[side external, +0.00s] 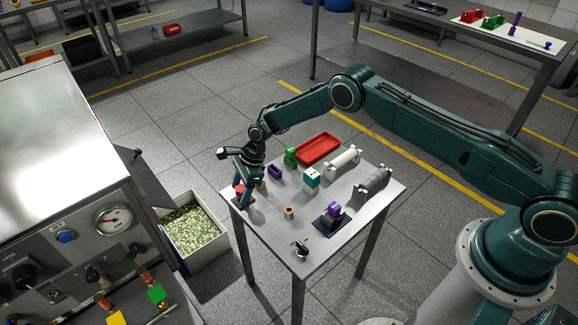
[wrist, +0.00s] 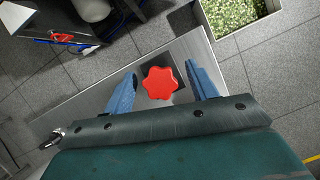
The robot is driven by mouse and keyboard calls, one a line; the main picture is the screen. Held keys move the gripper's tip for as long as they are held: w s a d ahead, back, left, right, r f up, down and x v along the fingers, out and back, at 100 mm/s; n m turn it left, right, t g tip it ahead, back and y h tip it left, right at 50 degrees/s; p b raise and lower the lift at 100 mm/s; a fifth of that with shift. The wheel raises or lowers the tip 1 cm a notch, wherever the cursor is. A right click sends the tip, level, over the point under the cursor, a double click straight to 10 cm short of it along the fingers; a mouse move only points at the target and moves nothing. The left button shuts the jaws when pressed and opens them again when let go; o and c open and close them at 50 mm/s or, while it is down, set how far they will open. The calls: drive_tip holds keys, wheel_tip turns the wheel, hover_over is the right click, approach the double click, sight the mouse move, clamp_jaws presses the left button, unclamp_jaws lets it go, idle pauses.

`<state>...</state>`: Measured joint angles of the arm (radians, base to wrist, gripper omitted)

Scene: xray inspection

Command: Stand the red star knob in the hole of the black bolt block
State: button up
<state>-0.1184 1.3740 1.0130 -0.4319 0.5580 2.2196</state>
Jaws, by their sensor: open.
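The red star knob (wrist: 160,83) lies between the two blue fingers of my gripper (wrist: 161,72) in the wrist view, with a gap on each side. My gripper is open around it. The black bolt block (wrist: 183,72) shows as a dark square behind and beside the knob. In the side external view, the red knob (side external: 239,188) is seen over the block (side external: 246,202) at the table's left corner, partly covered by my gripper (side external: 241,191). The knob's stem is hidden, so I cannot tell how far it sits in the hole.
The table (side external: 270,228) also holds a red tray (side external: 318,148), a green block (side external: 290,156), a purple piece (side external: 275,171), a teal-and-white cube (side external: 312,178) and a small copper-coloured part (side external: 289,212). A bin of green bits (side external: 192,228) stands on the floor left of the table.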

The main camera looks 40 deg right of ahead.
drive_tip(key=v, duration=1.3)
drive_tip(key=shift+r, duration=0.4)
drive_tip(key=shift+d, duration=0.1)
drive_tip(key=s+d+r+n+t+h, duration=0.15)
drive_tip(key=s+r+n, duration=0.3)
drive_tip(key=r, duration=0.45)
drive_tip(key=s+d+r+n, duration=0.3)
drive_tip(key=s+r, duration=0.3)
drive_tip(key=r, duration=0.3)
drive_tip(key=s+d+r+n+t+h, duration=0.1)
drive_tip(key=s+d+r+n, duration=0.15)
drive_tip(key=s+r, duration=0.45)
drive_tip(key=s+d+r+n+t+h, duration=0.1)
drive_tip(key=s+n, duration=0.4)
drive_tip(key=s, duration=0.7)
drive_tip(key=s+d+r+n+t+h, duration=0.1)
drive_tip(key=s+d+r+n, duration=0.3)
drive_tip(key=s, duration=0.8)
drive_tip(key=shift+s+n, duration=0.2)
drive_tip(key=shift+n, duration=0.8)
